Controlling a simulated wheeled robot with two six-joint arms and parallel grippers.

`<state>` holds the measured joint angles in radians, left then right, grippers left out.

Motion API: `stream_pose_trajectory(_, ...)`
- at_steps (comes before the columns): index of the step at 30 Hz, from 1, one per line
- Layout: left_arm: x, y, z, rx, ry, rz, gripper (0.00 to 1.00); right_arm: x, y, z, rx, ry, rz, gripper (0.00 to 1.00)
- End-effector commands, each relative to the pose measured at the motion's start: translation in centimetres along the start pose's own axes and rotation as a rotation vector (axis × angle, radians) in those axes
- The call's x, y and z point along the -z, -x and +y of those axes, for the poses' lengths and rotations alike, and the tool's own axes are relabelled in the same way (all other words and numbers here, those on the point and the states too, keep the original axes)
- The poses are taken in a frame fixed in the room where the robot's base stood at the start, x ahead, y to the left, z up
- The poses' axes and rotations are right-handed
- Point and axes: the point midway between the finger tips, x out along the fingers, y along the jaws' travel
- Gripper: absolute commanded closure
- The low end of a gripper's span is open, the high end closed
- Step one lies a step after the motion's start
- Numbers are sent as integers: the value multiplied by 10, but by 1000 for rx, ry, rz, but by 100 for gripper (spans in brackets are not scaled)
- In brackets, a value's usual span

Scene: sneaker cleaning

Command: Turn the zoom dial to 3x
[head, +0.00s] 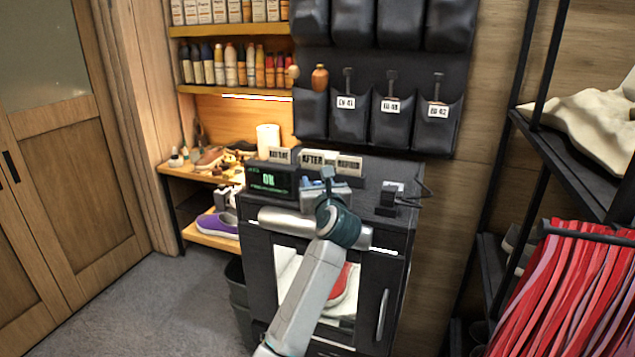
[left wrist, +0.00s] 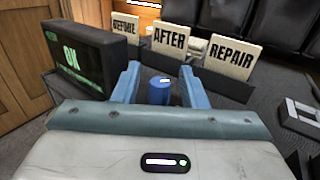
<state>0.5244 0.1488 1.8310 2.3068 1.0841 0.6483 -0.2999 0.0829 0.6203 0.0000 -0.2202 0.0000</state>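A small blue dial (left wrist: 158,91) with a pale mark on its top stands between the two blue fingers of my left gripper (left wrist: 160,88) in the left wrist view. The fingers are apart, with a visible gap on each side of the dial. In the head view my left gripper (head: 326,178) is over the top of the dark cabinet, and it hides the dial there. A black display box (head: 270,180) with green "OK" text stands left of the gripper; it also shows in the left wrist view (left wrist: 84,60). My right gripper is in neither view.
Cards reading "AFTER" (left wrist: 176,40) and "REPAIR" (left wrist: 231,57) stand just behind the dial, with another card to their left. A small grey device (head: 392,197) sits at the right of the cabinet top. Shelves with bottles (head: 230,68) and hanging pouches (head: 390,118) are behind.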

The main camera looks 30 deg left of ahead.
Motion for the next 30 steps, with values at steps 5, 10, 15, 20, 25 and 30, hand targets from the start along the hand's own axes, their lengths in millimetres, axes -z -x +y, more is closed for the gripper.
stream_pose_trajectory(5,0,0,0,0,0,-1,87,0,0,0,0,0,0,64)
stream_pose_trajectory(10,0,0,0,1,0,-1,100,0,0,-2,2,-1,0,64)
stream_pose_trajectory(15,-3,0,1,62,-1,-2,100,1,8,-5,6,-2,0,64)
stream_pose_trajectory(20,-2,0,0,118,-2,-2,100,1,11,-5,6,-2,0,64)
stream_pose_trajectory(25,-1,0,0,125,0,-2,100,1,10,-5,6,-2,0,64)
stream_pose_trajectory(30,-1,0,0,124,0,-2,73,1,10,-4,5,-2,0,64)
